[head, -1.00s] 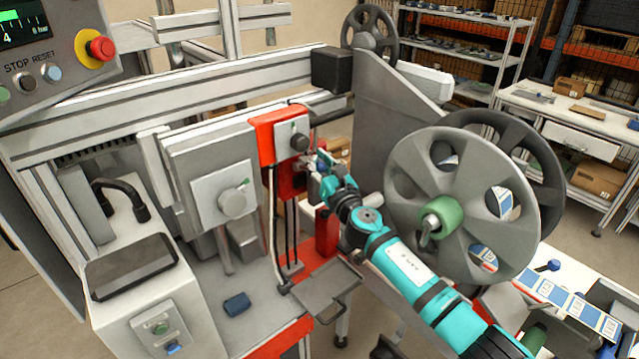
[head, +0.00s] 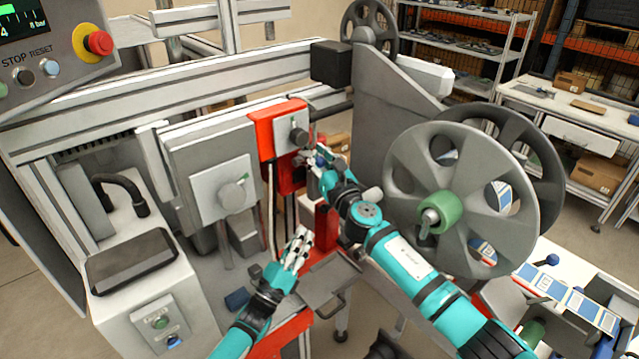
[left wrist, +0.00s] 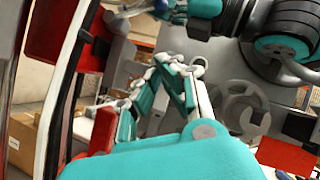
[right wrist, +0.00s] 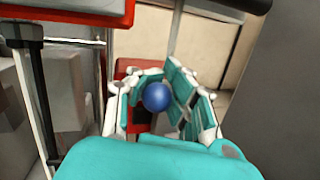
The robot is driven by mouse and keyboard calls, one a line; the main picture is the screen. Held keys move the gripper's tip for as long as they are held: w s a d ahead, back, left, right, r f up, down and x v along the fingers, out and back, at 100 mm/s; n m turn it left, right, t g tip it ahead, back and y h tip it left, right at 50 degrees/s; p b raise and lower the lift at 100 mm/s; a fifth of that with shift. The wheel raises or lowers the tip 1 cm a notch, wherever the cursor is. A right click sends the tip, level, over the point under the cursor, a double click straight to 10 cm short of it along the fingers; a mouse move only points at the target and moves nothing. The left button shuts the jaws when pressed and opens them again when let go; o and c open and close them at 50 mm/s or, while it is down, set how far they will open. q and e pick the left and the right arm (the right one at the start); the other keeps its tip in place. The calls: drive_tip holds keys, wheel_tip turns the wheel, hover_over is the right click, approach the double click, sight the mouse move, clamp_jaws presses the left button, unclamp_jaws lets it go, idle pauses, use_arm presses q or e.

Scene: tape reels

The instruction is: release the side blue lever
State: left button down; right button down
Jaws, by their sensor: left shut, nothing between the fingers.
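A round blue lever knob (right wrist: 156,97) shows between the spread fingers of my right gripper (right wrist: 160,88) in the right wrist view. I cannot tell whether the fingers touch it. In the head view my right gripper (head: 318,160) is beside the red-edged station, and its own fingers and wrist mostly hide the knob there. My left gripper (head: 300,247) is shut and empty, pointing up in front of the station, lower than the right one. Its fingers (left wrist: 165,85) also show in the left wrist view, with my right arm above.
A large grey reel (head: 462,200) with a green hub stands right of my right arm. Another blue knob (head: 552,260) is near the label strip at the right. A grey tray (head: 325,285) with a handle lies below my left gripper. A dark-topped box (head: 132,262) is at left.

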sight(322, 211)
use_arm(q)
drive_tip(key=shift+m, duration=0.3)
drive_tip(key=x, duration=1)
drive_tip(key=shift+s+r, duration=0.15)
drive_tip(key=shift+r, duration=0.3)
use_arm(e)
drive_tip(key=shift+s+a, duration=0.1)
drive_tip(key=shift+a, duration=0.1)
use_arm(q)
drive_tip(key=shift+w+a+r, duration=0.1)
drive_tip(key=shift+w+r, duration=0.45)
drive_tip(key=shift+r, duration=0.3)
drive_tip(key=shift+w+a+r, duration=0.1)
drive_tip(key=shift+w+r, duration=0.4)
drive_tip(key=shift+r, duration=0.4)
drive_tip(key=shift+r, duration=0.1)
